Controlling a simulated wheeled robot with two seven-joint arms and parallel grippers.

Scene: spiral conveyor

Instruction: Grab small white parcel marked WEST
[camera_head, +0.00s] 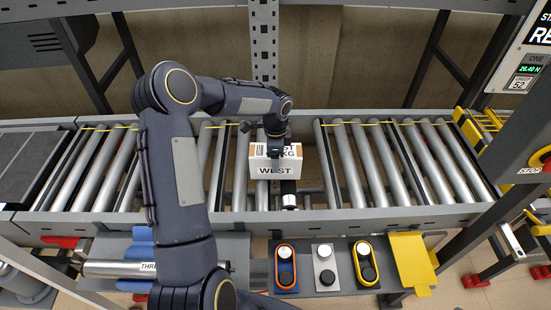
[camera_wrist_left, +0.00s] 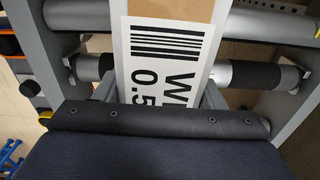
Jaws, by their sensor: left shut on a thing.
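The small white parcel marked WEST (camera_head: 268,170) is on the roller conveyor in the middle of the head view. Its front face reads WEST and its top carries a label. My left gripper (camera_head: 276,150) reaches down over the parcel from above and is shut on it; the fingertips are largely hidden. In the left wrist view the parcel's label (camera_wrist_left: 165,55), with a barcode and partial lettering, fills the upper middle, close to the gripper. Whether the parcel still touches the rollers cannot be told. My right gripper is not in view.
Conveyor rollers (camera_head: 360,165) run left and right of the parcel, with a gap around it. A front shelf holds an orange-rimmed device (camera_head: 285,268), a grey one (camera_head: 325,268) and a yellow-rimmed one (camera_head: 365,264). A post with a STOP button (camera_head: 541,158) stands at the right.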

